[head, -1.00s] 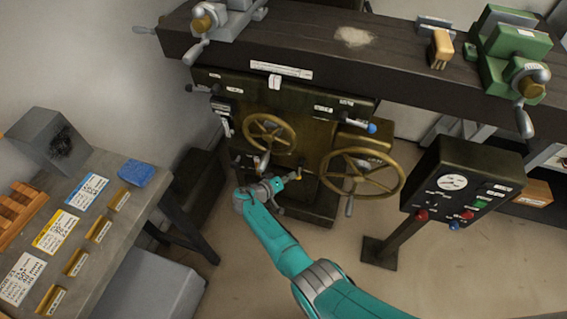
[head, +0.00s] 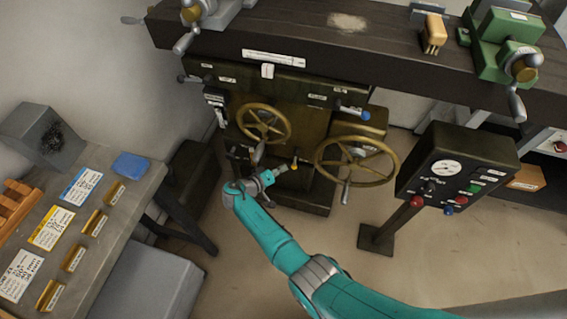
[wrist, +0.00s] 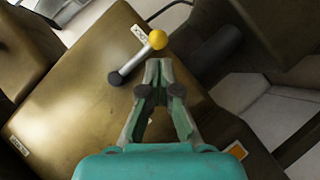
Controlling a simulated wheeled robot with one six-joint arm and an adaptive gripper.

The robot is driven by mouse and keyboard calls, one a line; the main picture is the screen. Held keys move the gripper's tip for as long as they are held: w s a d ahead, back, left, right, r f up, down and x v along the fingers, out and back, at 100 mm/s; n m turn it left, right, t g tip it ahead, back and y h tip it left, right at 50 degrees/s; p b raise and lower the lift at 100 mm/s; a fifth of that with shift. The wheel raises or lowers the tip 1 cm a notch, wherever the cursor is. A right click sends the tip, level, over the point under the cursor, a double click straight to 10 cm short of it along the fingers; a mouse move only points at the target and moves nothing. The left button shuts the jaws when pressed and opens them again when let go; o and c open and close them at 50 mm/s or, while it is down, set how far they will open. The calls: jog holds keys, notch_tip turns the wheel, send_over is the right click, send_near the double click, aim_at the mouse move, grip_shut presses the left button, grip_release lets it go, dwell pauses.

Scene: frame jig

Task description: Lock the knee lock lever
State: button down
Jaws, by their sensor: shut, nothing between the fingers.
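A short metal lever with a yellow ball knob (wrist: 158,39) and a dark round pivot (wrist: 115,78) sits on the brown machine body, beside a small white label (wrist: 139,32). I take it to be the knee lock lever, but the label is too small to read. The yellow knob also shows in the head view (head: 294,164), low on the machine below the handwheels. My gripper (wrist: 158,66) is shut and empty. Its fingertips appear just below the knob in the wrist view, and I see a small gap. In the head view my gripper (head: 283,170) is beside the knob.
A control box (head: 460,170) stands on a post to the right. A grey bench (head: 130,190) is at the left. The floor between is clear.

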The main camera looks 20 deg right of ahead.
jog(key=v, duration=0.9)
jog(key=shift+s+r, duration=0.1)
jog(key=s+d+f+n+y, duration=0.3)
jog(key=s+d+f+y, duration=0.3)
jog(key=s+f, duration=0.7)
jog(key=s+d+n+t+y, duration=0.15)
jog(key=s+y, duration=0.25)
jog(key=s, duration=1.1)
jog(key=s+r+m+t, duration=0.1)
jog(key=s+r, duration=0.5)
jog(key=r, duration=0.6)
jog(key=s+r+t+y, duration=0.1)
jog(key=s+r+t, duration=0.3)
jog(key=r, duration=0.7)
jog(key=s+r+m+t+y, duration=0.1)
jog(key=s+r+t, duration=0.1)
jog(key=s+r, duration=0.7)
notch_tip(320, 180, up, 4)
jog(key=shift+f+m+t, duration=0.15)
jog(key=shift+m+t, duration=0.2)
